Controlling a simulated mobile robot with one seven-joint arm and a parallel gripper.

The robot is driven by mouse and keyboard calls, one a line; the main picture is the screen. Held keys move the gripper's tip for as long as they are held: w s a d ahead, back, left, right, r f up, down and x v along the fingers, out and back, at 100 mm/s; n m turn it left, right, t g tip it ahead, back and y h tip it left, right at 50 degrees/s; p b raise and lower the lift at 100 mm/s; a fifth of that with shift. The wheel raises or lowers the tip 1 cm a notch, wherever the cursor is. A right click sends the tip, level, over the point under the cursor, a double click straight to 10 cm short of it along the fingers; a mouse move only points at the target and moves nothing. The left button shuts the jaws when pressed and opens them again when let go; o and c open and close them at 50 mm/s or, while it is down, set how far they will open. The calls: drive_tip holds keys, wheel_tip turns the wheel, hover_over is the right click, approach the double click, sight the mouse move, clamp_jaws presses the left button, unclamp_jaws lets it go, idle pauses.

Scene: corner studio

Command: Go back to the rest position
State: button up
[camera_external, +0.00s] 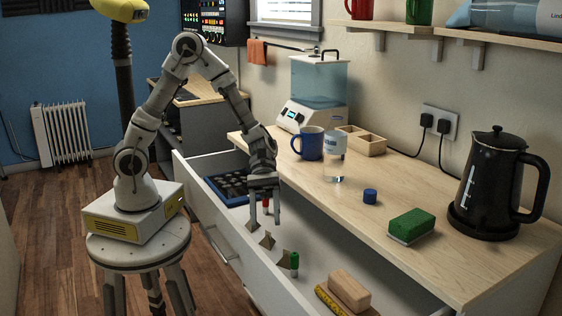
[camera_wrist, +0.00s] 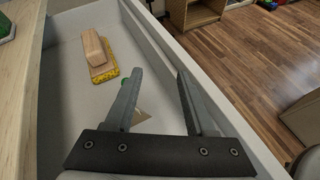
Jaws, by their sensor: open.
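My gripper (camera_external: 264,208) is open and points down into the open drawer (camera_external: 364,252) below the counter. In the wrist view its two fingers (camera_wrist: 160,95) stand apart with nothing held between them.
The drawer also holds a wooden block (camera_external: 349,290) on a yellow-edged piece and a dark tray (camera_external: 228,188). On the counter (camera_external: 330,205) are a blue mug (camera_external: 308,143), a clear bottle (camera_external: 334,160), a blue cap (camera_external: 370,196), a green sponge (camera_external: 411,224) and a black kettle (camera_external: 489,180).

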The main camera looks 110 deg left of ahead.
drive_tip(key=s+r+m, duration=0.1)
drive_tip(key=s, duration=0.1)
drive_tip(key=s+d+m+g+y, duration=0.1)
drive_tip(key=m, duration=0.1)
drive_tip(key=s+r+m+g+y, duration=0.1)
drive_tip(key=s+m, duration=0.1)
drive_tip(key=shift+s+d+r, duration=0.3)
drive_tip(key=shift+d+r, duration=0.05)
drive_tip(key=s+a+r+m+t+y, duration=0.1)
drive_tip(key=s+a+r+m+y, duration=0.3)
drive_tip(key=s+m, duration=0.3)
drive_tip(key=s+a+r+m+t+y, duration=0.2)
drive_tip(key=s+a+r+m+y, duration=0.3)
drive_tip(key=s+m, duration=0.3)
drive_tip(key=shift+s+a+r+y+b, duration=0.25)
drive_tip(key=shift+r+y+b, duration=0.1)
drive_tip(key=shift+r+y, duration=0.15)
drive_tip(key=shift+c, duration=0.3)
